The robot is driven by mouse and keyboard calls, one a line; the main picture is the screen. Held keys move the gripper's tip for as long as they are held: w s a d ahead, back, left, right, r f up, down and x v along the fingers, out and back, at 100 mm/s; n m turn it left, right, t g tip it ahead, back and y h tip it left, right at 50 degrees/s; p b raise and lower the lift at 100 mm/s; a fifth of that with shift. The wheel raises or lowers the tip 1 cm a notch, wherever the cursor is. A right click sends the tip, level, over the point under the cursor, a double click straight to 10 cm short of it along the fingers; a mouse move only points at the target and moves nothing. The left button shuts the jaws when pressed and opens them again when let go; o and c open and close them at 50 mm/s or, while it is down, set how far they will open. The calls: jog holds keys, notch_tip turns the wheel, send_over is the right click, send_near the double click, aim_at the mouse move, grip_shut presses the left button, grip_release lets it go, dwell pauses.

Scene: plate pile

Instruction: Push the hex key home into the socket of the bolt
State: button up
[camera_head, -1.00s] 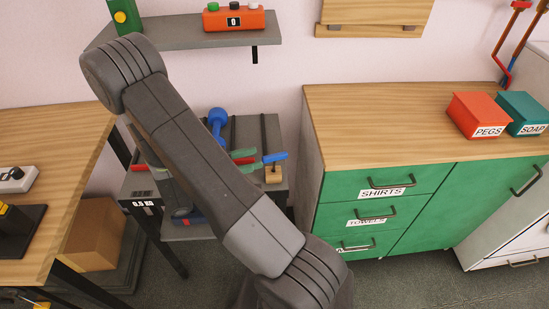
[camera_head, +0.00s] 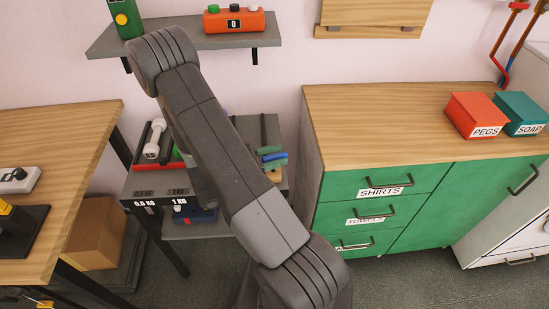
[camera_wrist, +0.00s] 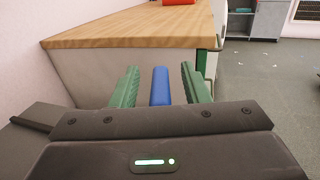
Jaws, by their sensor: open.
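A blue bar (camera_wrist: 160,86), which looks like the handle of the hex key, stands between the two green fingers of my gripper (camera_wrist: 161,78) in the wrist view. A gap shows on each side of it, so the fingers are around it but apart from it. In the head view the blue piece (camera_head: 269,150) and the green fingers (camera_head: 275,159) are close together at the right of the grey stand, above a small wooden block (camera_head: 274,177). The bolt, its socket and the key's tip are hidden.
The green drawer cabinet (camera_head: 375,185) with a wooden top stands close on the right. A wooden table (camera_head: 60,140) is at the left, and a wall shelf (camera_head: 180,40) is above.

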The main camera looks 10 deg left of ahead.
grip_shut()
jog(key=shift+r, duration=0.1)
notch_tip(320, 180, up, 10)
jog(key=p, duration=0.6)
